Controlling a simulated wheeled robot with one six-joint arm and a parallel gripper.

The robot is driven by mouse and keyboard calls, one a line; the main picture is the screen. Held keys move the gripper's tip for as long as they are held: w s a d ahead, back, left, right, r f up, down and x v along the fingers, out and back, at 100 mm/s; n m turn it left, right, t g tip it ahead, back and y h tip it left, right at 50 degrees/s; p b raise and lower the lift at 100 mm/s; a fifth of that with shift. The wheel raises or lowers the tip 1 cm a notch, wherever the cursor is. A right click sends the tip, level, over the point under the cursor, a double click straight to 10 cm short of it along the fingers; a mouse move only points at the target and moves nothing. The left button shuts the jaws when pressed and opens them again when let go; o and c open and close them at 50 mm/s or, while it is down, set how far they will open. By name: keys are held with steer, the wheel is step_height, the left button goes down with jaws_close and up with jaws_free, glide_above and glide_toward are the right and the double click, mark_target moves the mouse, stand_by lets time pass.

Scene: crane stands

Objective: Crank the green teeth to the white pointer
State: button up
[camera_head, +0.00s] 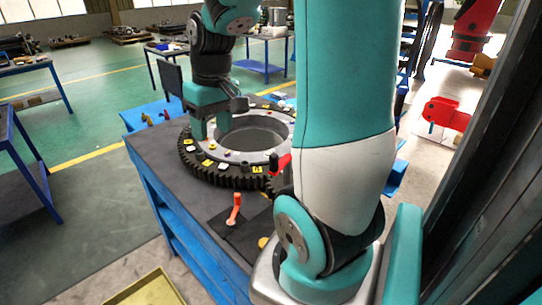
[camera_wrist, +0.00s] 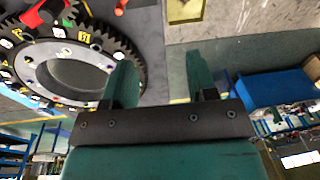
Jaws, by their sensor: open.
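A large ring gear with dark teeth (camera_head: 240,180) lies on the workbench; it also shows in the wrist view (camera_wrist: 118,50). Coloured and white markers sit on its pale rim. A small patch of green teeth (camera_wrist: 70,13) shows at the top left of the wrist view, near a red part (camera_wrist: 45,14). An orange crank handle (camera_head: 235,207) stands on the bench in front of the gear; its end shows in the wrist view (camera_wrist: 121,6). I cannot pick out the white pointer for certain. My gripper (camera_head: 211,128) is open and empty, at the gear's far left side.
The blue-framed workbench (camera_head: 165,165) has a dark top with bare room left of the gear. My arm covers the bench's right side. A yellow tray (camera_head: 150,290) is on the floor in front. Other blue tables (camera_head: 262,68) stand behind, and red machinery (camera_head: 448,113) at right.

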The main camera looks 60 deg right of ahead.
mark_target(274, 155)
steer(key=s+d+m+g+p, duration=0.1)
steer(key=s+d+m, duration=0.2)
steer(key=d, duration=0.5)
steer(key=s+d+m, duration=0.2)
steer(key=s+d, duration=0.2)
steer(key=d, duration=0.3)
steer(key=shift+h, duration=0.4)
steer(key=f+p, duration=0.1)
steer(key=f, duration=0.7)
steer(key=f+p, duration=0.2)
steer(key=f, duration=0.7)
steer(key=shift+w, duration=0.2)
jaws_close()
